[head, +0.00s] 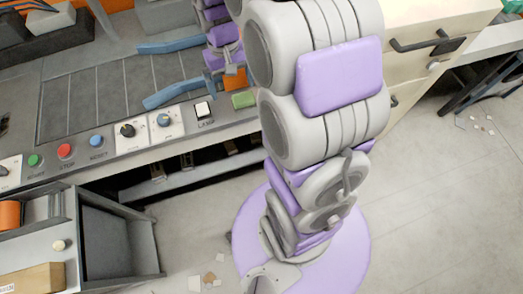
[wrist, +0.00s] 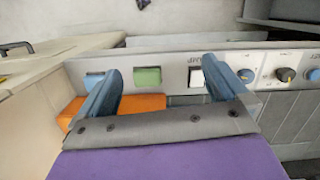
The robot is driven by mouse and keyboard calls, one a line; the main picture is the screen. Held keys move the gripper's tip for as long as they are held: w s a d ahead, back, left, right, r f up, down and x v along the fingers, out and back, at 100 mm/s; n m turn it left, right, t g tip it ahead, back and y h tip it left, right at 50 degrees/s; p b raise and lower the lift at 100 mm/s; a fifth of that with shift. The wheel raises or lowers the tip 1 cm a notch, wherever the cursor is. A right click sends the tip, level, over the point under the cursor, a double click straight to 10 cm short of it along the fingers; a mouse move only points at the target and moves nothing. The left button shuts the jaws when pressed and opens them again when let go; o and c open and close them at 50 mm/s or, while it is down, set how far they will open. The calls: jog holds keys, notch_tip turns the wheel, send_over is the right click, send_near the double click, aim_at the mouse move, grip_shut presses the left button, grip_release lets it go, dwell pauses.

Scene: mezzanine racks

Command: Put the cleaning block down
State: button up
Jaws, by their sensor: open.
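My gripper (head: 148,76) has its two blue fingers spread over the ribbed worktop in the head view. In the wrist view, my gripper (wrist: 160,66) is open, and nothing is clamped between the fingers. An orange block (wrist: 140,103), which looks most like the cleaning block, lies at the worktop beside the control panel. It passes under the left finger and is partly hidden by my gripper. A small part of the orange block (head: 235,78) shows beside my arm in the head view. I cannot tell whether a finger touches it.
The control panel (head: 185,122) carries knobs, buttons, a lamp switch (head: 203,109) and a green piece (head: 244,99). A blue piece (wrist: 94,79) is beside the green one. The ribbed worktop (head: 90,95) is largely clear. A cream cabinet (head: 412,22) stands right; an open drawer (head: 115,245) is lower left.

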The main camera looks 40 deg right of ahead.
jog(key=s+a+r, duration=0.1)
jog(key=s+a, duration=0.1)
jog(key=s, duration=0.6)
jog(key=s+a+r+n, duration=0.1)
jog(key=s+a+r, duration=0.1)
jog(key=s, duration=0.6)
jog(key=s+a+r, duration=0.2)
jog(key=s, duration=0.5)
jog(key=shift+s+a+n, duration=0.35)
jog(key=shift+s+n, duration=0.05)
